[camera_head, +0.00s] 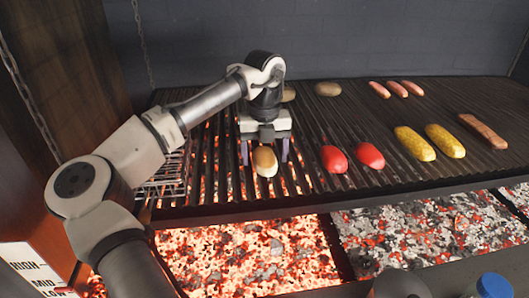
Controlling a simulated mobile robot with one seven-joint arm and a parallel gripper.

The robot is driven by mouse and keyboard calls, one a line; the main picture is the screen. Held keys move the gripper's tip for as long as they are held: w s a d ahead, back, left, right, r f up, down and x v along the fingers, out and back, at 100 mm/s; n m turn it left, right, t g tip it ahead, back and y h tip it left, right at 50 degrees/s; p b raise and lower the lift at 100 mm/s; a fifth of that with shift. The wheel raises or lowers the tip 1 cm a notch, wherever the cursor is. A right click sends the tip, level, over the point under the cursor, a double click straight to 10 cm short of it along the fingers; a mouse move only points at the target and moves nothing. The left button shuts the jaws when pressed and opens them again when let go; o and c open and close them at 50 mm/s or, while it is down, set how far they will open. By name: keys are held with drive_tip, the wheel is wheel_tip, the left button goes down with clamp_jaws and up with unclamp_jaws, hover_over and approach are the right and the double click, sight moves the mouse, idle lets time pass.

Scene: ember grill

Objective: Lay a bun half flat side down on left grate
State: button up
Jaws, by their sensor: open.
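A pale tan bun half (265,163) lies on the left grate (222,178), near its front, with its rounded side up. My gripper (264,157) points down over it, fingers open, one on each side of the bun half with a gap showing. Whether the bun half's underside is fully flat on the bars is hidden. Two more tan rounded pieces, likely bun halves, lie toward the back: one (289,93) is partly hidden behind my gripper, the other (328,89) lies to its right.
Two red pieces (334,159) lie just right of my gripper. Two yellow cobs (414,143) and several sausages (482,131) lie farther right. A wire basket (163,180) stands at the left. Glowing coals (245,250) are below. A blue-capped item (494,286) is at front right.

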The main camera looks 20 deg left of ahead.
sight(265, 154)
drive_tip(key=shift+r, duration=0.1)
wheel_tip(265, 154, up, 12)
drive_tip(key=b, duration=0.1)
idle(0.4)
idle(0.5)
